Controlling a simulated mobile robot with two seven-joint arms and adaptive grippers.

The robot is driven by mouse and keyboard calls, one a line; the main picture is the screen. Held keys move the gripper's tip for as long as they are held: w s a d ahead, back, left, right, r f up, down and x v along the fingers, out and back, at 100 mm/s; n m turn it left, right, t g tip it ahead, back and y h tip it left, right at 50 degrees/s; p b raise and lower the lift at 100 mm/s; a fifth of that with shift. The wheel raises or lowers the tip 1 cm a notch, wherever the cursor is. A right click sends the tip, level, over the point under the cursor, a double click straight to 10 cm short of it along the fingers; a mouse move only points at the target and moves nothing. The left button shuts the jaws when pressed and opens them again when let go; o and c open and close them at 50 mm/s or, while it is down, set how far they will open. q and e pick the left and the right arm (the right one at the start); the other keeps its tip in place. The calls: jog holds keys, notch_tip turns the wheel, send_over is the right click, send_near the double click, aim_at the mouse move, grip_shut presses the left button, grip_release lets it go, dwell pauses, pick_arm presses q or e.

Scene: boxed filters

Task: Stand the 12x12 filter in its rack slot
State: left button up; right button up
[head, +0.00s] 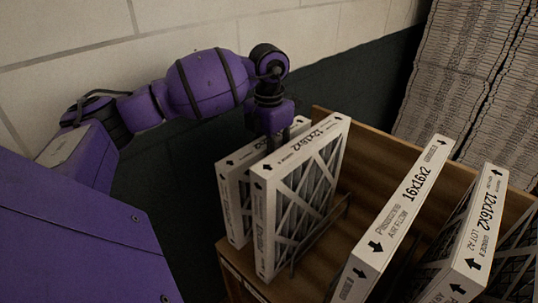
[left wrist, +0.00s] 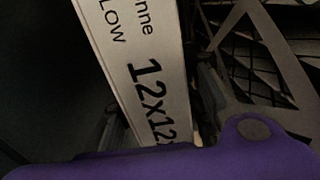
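The 12x12 filter (left wrist: 150,75) shows its printed white edge between my left gripper's fingers in the left wrist view. In the head view it is the rear white-framed filter (head: 233,195) at the left, upright and largely hidden behind a nearer one. My left gripper (head: 277,142) reaches down on its top edge. In the left wrist view the fingers (left wrist: 162,115) lie close along both faces and look shut on it. Its lower edge is near the wooden rack's left end (head: 230,270); I cannot tell whether it touches. My right gripper is not in view.
A filter marked 12x16x2 (head: 262,215) stands upright close in front, by a thin metal divider (head: 322,235). A 16x16x2 filter (head: 395,225) and another 12x16x2 filter (head: 478,235) stand to the right. Bare wood (head: 370,165) lies between. A pale block wall (head: 60,30) is behind.

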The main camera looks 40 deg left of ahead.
pick_arm(q)
jog(key=o, duration=0.4)
jog(key=shift+r, duration=0.1)
notch_tip(320, 180, up, 13)
jog(key=shift+r, duration=0.1)
dwell(0.3)
